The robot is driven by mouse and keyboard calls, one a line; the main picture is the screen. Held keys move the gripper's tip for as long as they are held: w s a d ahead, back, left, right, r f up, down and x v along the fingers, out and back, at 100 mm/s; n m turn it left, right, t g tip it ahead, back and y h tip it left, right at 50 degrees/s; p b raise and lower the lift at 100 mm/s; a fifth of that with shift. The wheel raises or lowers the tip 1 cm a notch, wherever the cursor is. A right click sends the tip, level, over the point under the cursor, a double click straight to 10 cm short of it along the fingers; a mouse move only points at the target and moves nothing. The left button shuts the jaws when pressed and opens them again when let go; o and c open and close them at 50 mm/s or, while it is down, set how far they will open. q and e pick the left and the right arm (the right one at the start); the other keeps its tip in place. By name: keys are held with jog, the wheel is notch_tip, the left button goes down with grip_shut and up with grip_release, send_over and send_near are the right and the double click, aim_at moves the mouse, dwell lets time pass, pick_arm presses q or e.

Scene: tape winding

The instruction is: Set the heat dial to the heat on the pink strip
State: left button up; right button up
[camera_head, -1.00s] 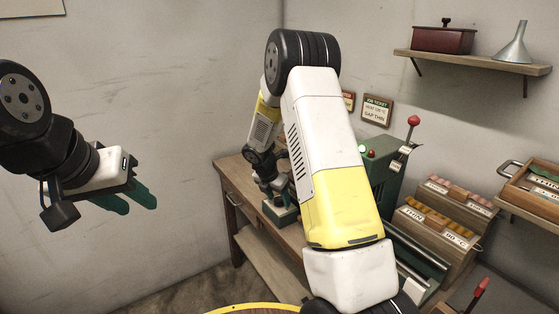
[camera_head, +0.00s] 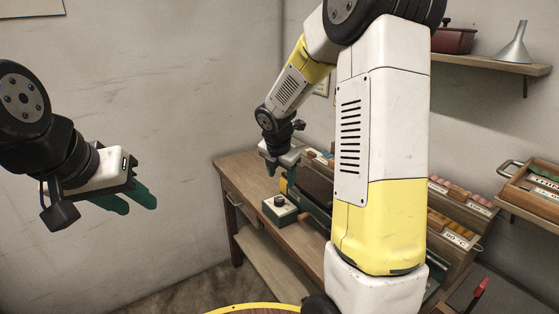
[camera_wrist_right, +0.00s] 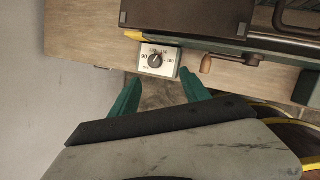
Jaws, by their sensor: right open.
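The heat dial (camera_head: 280,204) is a dark knob on a small green box with a pale top, at the near left of the workbench. In the right wrist view the dial (camera_wrist_right: 156,61) sits on a white plate with numbers around it; its exact setting is too small to read. My right gripper (camera_head: 281,165) is open and empty, above and behind the dial box. In the wrist view its teal fingers (camera_wrist_right: 160,97) stand apart, below the dial in the picture. My left gripper (camera_head: 132,203) hangs open and empty at the left. I cannot make out a pink strip for certain.
The wooden workbench (camera_head: 240,174) carries a dark machine partly hidden by my right arm. Racks with labelled, coral and orange pieces (camera_head: 462,191) stand at the right. A crank handle (camera_wrist_right: 206,64) lies right of the dial.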

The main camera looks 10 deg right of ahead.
jog(key=s+r+m+y, duration=0.1)
jog(key=s+r+m, duration=0.9)
jog(key=s+m, duration=0.2)
jog(key=shift+r+m+t, duration=0.3)
jog(key=shift+r+t, duration=0.05)
jog(key=shift+t, duration=0.05)
jog(key=shift+s+a, duration=0.1)
